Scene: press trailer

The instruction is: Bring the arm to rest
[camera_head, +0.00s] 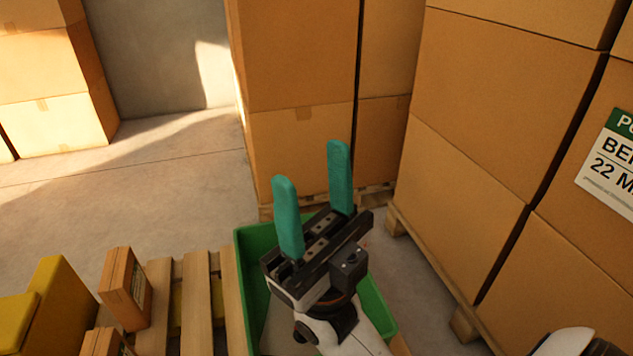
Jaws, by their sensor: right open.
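My right gripper (312,195) is in the lower middle of the head view, with its two teal fingers spread apart and pointing up and away. Nothing is between the fingers. It is over a green bin (250,262), and my white wrist hides much of the bin's inside. My left gripper is not in view.
A wooden pallet (192,300) stands left of the bin, with a small orange-brown box (124,288) on it. A yellow object (50,300) is at the lower left. Tall carton stacks rise behind (300,60) and at the right (480,120). Open concrete floor (130,200) lies at the left.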

